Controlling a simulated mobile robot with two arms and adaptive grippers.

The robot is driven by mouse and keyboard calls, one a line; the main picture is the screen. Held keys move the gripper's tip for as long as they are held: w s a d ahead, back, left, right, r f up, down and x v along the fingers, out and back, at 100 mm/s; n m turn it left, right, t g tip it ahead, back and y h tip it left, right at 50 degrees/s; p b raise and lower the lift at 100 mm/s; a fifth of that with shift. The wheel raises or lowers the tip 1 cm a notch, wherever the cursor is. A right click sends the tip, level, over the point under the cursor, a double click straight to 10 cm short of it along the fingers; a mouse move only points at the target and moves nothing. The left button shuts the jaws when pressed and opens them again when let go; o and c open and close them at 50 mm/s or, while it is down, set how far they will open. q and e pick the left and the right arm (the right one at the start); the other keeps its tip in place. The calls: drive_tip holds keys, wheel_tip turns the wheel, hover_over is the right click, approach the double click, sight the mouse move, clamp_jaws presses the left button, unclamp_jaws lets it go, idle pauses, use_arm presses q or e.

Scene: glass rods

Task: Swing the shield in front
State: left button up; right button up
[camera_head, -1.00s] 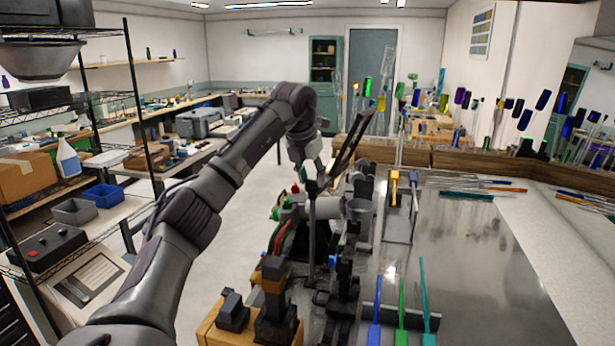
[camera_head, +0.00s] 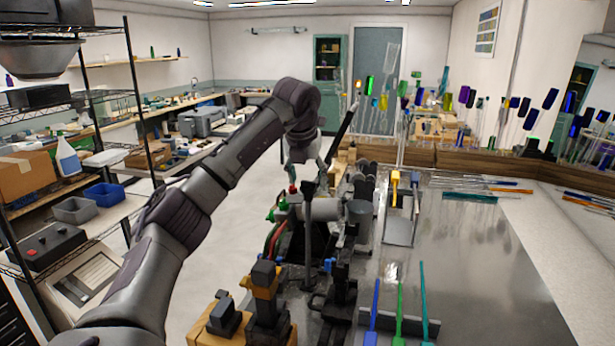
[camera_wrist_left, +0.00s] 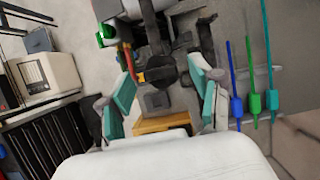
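The shield (camera_head: 342,128) is a dark, thin panel, tilted and seen nearly edge-on in the head view, above the burner equipment. A dark upright post (camera_head: 308,225) stands below it, among the burner parts. My left gripper (camera_head: 318,168) is beside the shield's lower end; contact between them cannot be made out. In the left wrist view, its two teal-padded fingers (camera_wrist_left: 163,92) are spread apart. A round black part (camera_wrist_left: 160,70) shows between them, apparently below. I cannot clearly pick out the shield in the wrist view. My right gripper is not in view.
Blue, green and teal rods (camera_head: 399,318) rest in a holder at the bench front. A yellow-handled tool (camera_head: 395,190) stands on a small metal stand. The metal bench top (camera_head: 480,260) is largely clear at right. A wooden block (camera_head: 222,325) with black fittings is at the front.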

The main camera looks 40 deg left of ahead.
use_arm(q)
drive_tip(key=shift+r, duration=0.3)
drive_tip(key=v, duration=1.1)
drive_tip(key=shift+r, duration=0.2)
drive_tip(key=shift+s, duration=0.1)
